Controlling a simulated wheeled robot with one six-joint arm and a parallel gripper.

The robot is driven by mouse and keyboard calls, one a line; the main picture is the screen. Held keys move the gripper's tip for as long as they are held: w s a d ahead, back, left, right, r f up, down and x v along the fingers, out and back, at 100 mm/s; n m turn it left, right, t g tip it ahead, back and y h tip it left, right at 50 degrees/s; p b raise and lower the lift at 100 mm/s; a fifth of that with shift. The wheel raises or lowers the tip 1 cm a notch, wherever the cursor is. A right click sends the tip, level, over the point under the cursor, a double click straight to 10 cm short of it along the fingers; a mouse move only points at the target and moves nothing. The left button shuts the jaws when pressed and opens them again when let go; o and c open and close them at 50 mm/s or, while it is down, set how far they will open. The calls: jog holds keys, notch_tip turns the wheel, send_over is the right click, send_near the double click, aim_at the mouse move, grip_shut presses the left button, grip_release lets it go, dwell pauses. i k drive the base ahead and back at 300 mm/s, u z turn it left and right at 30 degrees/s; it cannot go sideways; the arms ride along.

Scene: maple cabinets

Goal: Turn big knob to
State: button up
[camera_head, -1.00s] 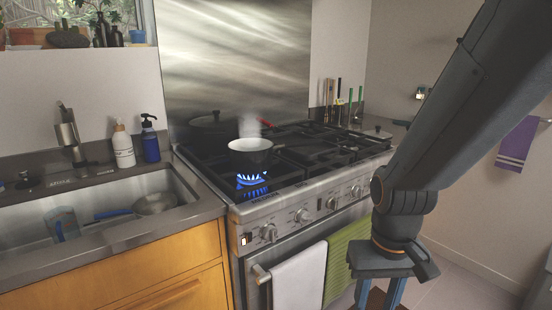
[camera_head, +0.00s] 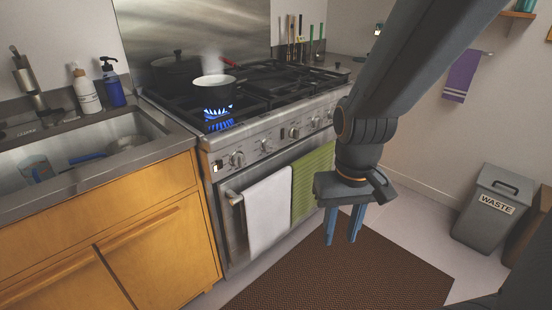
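The stove (camera_head: 262,130) stands in the middle of the view with a row of knobs along its front panel. The leftmost knob (camera_head: 237,159) is near the panel's left end, and another knob (camera_head: 265,145) is to its right. A further knob (camera_head: 294,133) sits near the middle of the panel. My gripper (camera_head: 342,240) hangs pointing down in front of the stove, to the right of the towels and below the knobs. Its two blue fingers are apart with nothing between them. It touches no knob. My arm hides the right end of the panel.
A white pot (camera_head: 214,88) steams over a blue flame (camera_head: 218,113) at the front left burner. A white towel (camera_head: 268,212) and a green towel (camera_head: 312,180) hang on the oven handle. A brown mat (camera_head: 345,275) covers the floor. A waste bin (camera_head: 490,207) stands right.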

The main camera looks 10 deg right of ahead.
aim_at(268, 146)
jog(key=z, duration=0.15)
jog(key=k, duration=0.15)
jog(key=u, duration=0.9)
jog(key=i, duration=0.65)
jog(key=z, duration=1.3)
